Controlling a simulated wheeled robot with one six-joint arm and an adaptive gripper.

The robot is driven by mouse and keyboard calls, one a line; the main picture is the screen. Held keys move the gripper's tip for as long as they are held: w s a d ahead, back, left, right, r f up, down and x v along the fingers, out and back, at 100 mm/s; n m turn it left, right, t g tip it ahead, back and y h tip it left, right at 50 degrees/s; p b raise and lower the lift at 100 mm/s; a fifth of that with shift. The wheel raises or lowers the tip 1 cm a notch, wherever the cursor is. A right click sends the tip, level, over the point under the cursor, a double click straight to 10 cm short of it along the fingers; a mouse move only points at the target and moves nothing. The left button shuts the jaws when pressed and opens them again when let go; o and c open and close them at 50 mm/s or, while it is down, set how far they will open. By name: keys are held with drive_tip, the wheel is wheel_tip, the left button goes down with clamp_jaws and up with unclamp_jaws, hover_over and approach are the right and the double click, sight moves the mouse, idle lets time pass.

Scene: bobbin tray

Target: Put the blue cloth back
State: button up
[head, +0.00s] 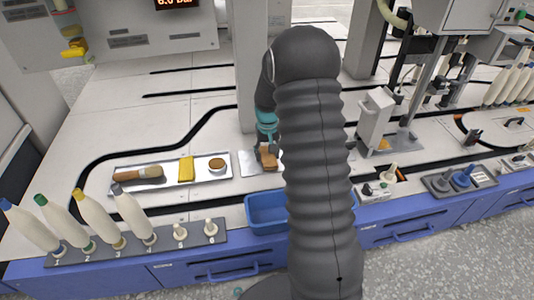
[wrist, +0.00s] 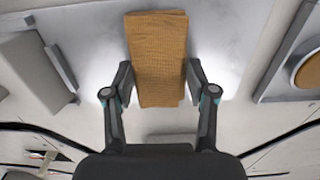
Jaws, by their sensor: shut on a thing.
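I see no blue cloth. A folded orange-brown cloth (wrist: 157,45) with a woven texture is between the two fingers of my gripper (wrist: 158,84) in the wrist view. The fingers press on its two long sides. In the head view my gripper (head: 267,147) points down, and the cloth (head: 268,161) shows below it over a shiny metal plate (head: 247,168). My arm hides the plate's right part. I cannot tell whether the cloth rests on the plate or is just above it.
Left of the plate is a metal tray (head: 205,177) with a brush (head: 140,173), a yellow block (head: 186,168) and a round tin (head: 217,165). A blue bin (head: 266,212) is in front, partly behind my arm. Several bobbins (head: 95,218) stand front left. A column (head: 248,65) rises behind my gripper.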

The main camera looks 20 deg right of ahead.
sight(268, 154)
drive_tip(key=o, duration=1.2)
drive_tip(key=s+a+r+t+p, duration=0.1)
drive_tip(key=s+a+r, duration=0.1)
drive_tip(key=r, duration=0.8)
drive_tip(key=s+a+r+p, duration=0.1)
drive_tip(key=s+r, duration=0.2)
drive_tip(key=r, duration=0.6)
drive_tip(key=s+a+r+n+t, duration=0.1)
drive_tip(key=s+a+r+t, duration=0.1)
drive_tip(key=s+a+r, duration=0.45)
drive_tip(key=s+a+t, duration=0.1)
drive_tip(key=s, duration=0.5)
drive_tip(key=s+a+r, duration=0.1)
drive_tip(key=s, duration=0.6)
drive_tip(key=s+a+r+n+t, duration=0.1)
drive_tip(key=s, duration=0.6)
drive_tip(key=shift+r+t, duration=0.2)
drive_tip(key=shift+t, duration=0.1)
